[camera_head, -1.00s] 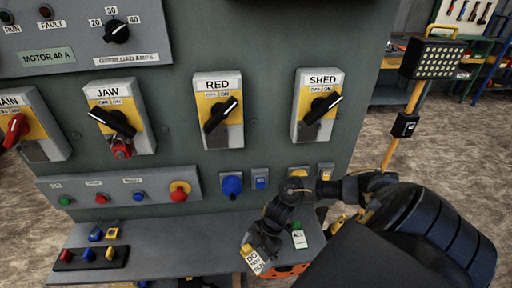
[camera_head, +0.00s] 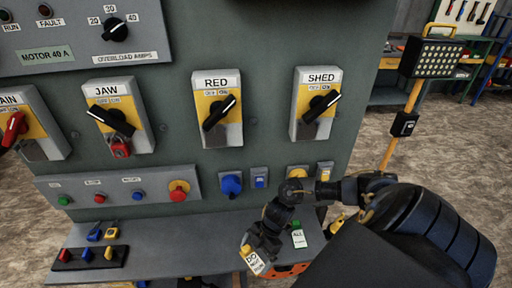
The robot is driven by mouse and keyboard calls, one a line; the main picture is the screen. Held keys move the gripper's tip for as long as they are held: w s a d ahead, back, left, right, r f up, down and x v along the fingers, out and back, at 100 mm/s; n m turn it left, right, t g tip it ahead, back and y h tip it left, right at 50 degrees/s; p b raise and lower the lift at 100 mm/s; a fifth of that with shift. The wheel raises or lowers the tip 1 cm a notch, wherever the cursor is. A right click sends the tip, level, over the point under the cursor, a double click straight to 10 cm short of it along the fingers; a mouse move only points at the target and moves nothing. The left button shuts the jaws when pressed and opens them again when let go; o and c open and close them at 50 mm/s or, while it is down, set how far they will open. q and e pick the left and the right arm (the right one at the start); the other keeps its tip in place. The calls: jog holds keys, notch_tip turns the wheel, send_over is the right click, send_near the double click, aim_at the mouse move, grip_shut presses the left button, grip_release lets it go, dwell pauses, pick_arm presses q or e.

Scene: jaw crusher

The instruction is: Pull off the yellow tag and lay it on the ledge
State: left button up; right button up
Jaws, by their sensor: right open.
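A small yellow-and-white tag (camera_head: 254,262) with dark lettering shows at the front edge of the grey ledge (camera_head: 170,262), low in the middle of the view. My right gripper (camera_head: 262,246) reaches down from the right and its jaws are right at the top of the tag. The jaws are open; whether they touch the tag cannot be told. What the tag hangs on is hidden by the gripper. My left gripper is not in view.
A white tag with a green top (camera_head: 299,237) is right of the gripper. An orange object (camera_head: 292,269) is below it. A rack of small coloured locks (camera_head: 88,256) stands on the ledge's left; the ledge middle is clear. A red padlock (camera_head: 119,148) hangs under the JAW switch.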

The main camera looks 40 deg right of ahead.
jog(key=shift+d+r, duration=0.2)
jog(key=b+v, duration=0.1)
jog(key=v, duration=0.9)
jog(key=shift+r, duration=0.2)
